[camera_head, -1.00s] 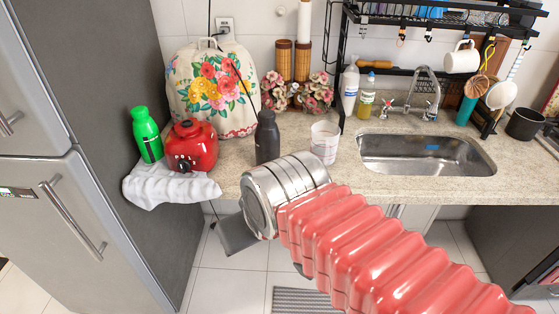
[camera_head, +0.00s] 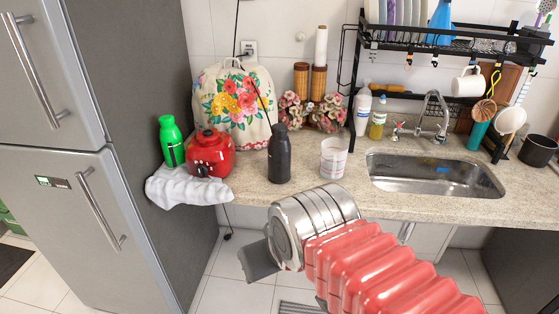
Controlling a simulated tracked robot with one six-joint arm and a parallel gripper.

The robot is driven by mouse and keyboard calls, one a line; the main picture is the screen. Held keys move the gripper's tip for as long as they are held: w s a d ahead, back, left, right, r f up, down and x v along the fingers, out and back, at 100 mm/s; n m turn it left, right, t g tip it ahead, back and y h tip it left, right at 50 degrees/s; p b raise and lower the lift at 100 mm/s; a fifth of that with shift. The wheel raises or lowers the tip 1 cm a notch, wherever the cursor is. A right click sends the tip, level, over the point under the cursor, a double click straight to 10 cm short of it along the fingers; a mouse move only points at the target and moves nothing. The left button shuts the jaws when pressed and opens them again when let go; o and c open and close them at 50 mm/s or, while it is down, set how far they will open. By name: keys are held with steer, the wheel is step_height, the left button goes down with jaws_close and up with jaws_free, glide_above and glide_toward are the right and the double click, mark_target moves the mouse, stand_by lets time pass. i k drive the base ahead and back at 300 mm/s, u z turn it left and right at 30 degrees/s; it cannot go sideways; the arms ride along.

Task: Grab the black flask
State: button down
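The black flask (camera_head: 279,155) stands upright on the granite counter, between the red blender base and a clear plastic cup. It is fully in view. My arm, with a red ribbed sleeve and a metal wrist, comes in from the lower right. My gripper (camera_head: 259,262) shows only as a dark grey piece beyond the metal wrist, below and in front of the counter edge. It is apart from the flask. Its fingertips are mostly hidden, so I cannot tell whether it is open or shut.
A red appliance (camera_head: 210,155) and green bottle (camera_head: 172,141) stand left of the flask, with a white cloth (camera_head: 186,188) over the counter edge. The clear cup (camera_head: 333,158) is close on its right. A floral cover (camera_head: 236,108) is behind. The counter directly before the flask is clear.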

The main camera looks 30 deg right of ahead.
mark_target(278, 148)
steer(key=z, duration=0.45)
steer(key=i, duration=0.9)
steer(key=z, duration=0.2)
